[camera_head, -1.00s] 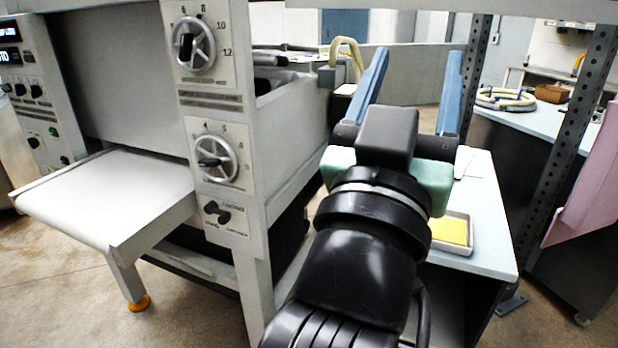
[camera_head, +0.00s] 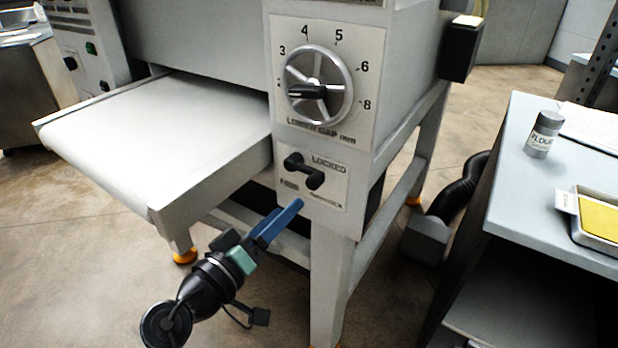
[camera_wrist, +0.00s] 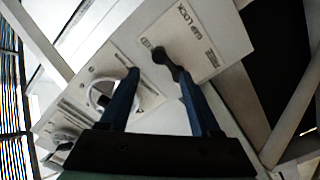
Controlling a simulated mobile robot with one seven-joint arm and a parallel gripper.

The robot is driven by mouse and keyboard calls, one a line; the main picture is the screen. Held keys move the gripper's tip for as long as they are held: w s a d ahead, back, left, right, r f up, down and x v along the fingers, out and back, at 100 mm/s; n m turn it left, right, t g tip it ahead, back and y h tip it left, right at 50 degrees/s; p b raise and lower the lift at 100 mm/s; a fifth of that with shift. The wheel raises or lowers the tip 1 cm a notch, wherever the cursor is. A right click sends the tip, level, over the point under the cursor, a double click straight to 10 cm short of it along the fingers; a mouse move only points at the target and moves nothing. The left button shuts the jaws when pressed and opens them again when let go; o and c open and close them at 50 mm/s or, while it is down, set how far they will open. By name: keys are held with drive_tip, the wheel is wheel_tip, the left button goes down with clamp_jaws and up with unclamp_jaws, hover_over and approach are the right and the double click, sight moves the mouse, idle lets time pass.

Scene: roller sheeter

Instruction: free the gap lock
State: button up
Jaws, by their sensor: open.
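The gap lock is a black lever (camera_head: 305,170) on a pale plate (camera_head: 332,190), low on the machine's front post. The plate reads "LOCKED" at its upper right; the lower lettering is too small to read. The lever slants from upper left to lower right. My gripper (camera_head: 287,208) has blue fingers, open and empty, just below and in front of the plate. In the wrist view the lever (camera_wrist: 167,60) shows just beyond and between the fingertips (camera_wrist: 158,74), nearer the right one. I cannot tell whether a finger touches it.
The lower gap dial (camera_head: 320,87) sits directly above the lock. A white conveyor bed (camera_head: 170,130) juts out to the left. A machine leg (camera_head: 330,280) stands right of my gripper. A table (camera_head: 510,190) with a flour shaker (camera_head: 543,134) and a yellow-filled tray (camera_head: 598,220) is at right.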

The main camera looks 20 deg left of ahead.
sight(311, 183)
drive_tip(key=w, duration=0.3)
drive_tip(key=w+d, duration=0.1)
drive_tip(key=w, duration=0.3)
drive_tip(key=w+d, duration=0.1)
drive_tip(key=w, duration=0.2)
drive_tip(key=shift+w+d, duration=0.1)
drive_tip(key=shift+w, duration=0.3)
clamp_jaws()
drive_tip(key=shift+r, duration=0.1)
drive_tip(key=shift+r, duration=0.2)
idle(0.5)
